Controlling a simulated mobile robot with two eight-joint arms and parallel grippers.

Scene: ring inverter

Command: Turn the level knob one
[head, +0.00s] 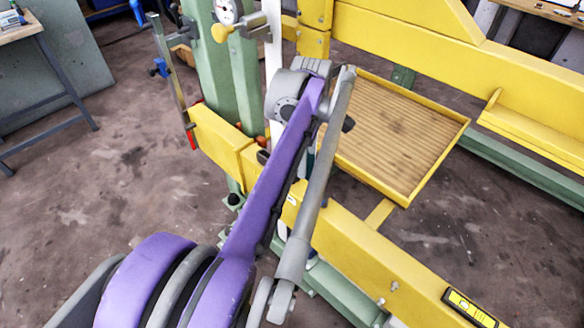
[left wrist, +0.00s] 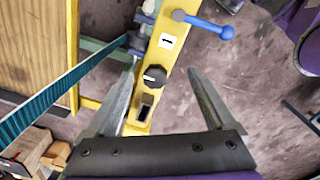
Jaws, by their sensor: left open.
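In the left wrist view a black, faceted knob (left wrist: 155,76) sits on a yellow beam, just below a white label (left wrist: 167,41) marked 1. My left gripper (left wrist: 162,74) is open, with one finger on each side of the beam and the knob between the fingertips in the picture. The fingers look apart from the knob; I cannot tell their height above it. In the head view my purple left arm crosses the yellow beam (head: 365,256) and hides its gripper and the area around it. My right gripper is in neither view.
A blue-handled lever (left wrist: 205,24) stands out beside the label. A yellow-rimmed tray (head: 437,163) with a ribbed base lies right of my arm. A spirit level (head: 468,308) rests on the beam.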

